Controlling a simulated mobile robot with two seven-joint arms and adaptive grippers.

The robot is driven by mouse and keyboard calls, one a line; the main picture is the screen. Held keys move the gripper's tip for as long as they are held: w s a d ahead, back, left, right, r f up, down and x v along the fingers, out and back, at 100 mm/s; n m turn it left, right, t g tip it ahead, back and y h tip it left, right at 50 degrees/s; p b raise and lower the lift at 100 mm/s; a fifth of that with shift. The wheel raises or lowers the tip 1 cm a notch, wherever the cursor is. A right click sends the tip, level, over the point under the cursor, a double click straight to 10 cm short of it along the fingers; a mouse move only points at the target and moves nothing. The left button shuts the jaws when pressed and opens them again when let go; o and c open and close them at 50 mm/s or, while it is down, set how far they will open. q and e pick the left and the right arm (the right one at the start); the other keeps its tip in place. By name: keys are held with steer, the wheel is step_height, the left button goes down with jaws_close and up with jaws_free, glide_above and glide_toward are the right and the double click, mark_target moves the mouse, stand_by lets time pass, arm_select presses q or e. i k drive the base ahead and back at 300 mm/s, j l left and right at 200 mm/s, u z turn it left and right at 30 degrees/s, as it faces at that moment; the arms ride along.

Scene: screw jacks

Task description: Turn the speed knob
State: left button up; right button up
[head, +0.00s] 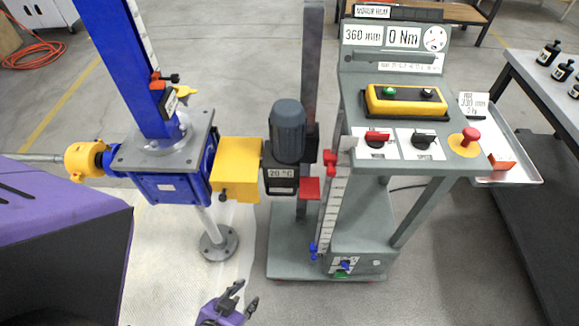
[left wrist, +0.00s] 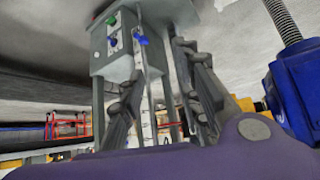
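The control stand has two selector knobs on its upper panel, a red one (head: 377,137) and a black one (head: 423,138). A low box on the stand carries a blue knob (head: 346,266) above a green button (head: 341,274). The left wrist view also shows this blue knob (left wrist: 113,42) and green button (left wrist: 112,20). I cannot read which knob is labelled speed. My left gripper (head: 244,297) is low at the bottom of the head view, left of the low box and apart from it. Its fingers are spread and empty, also in the left wrist view (left wrist: 160,90). My right gripper is out of view.
A blue screw jack (head: 178,165) with a yellow guard (head: 237,168) and grey motor (head: 287,132) stands left of the stand. A scale (head: 332,205) with red and blue markers runs up its front left. The red mushroom button (head: 469,137) and side tray (head: 515,172) are at right.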

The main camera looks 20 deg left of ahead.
mark_target(421, 140)
steer(key=i+l+u, duration=0.2)
steer(key=u, duration=0.15)
steer(key=i+l+u, duration=0.4)
steer(key=i+l, duration=0.15)
steer(key=l, duration=0.2)
steer(key=k, duration=0.55)
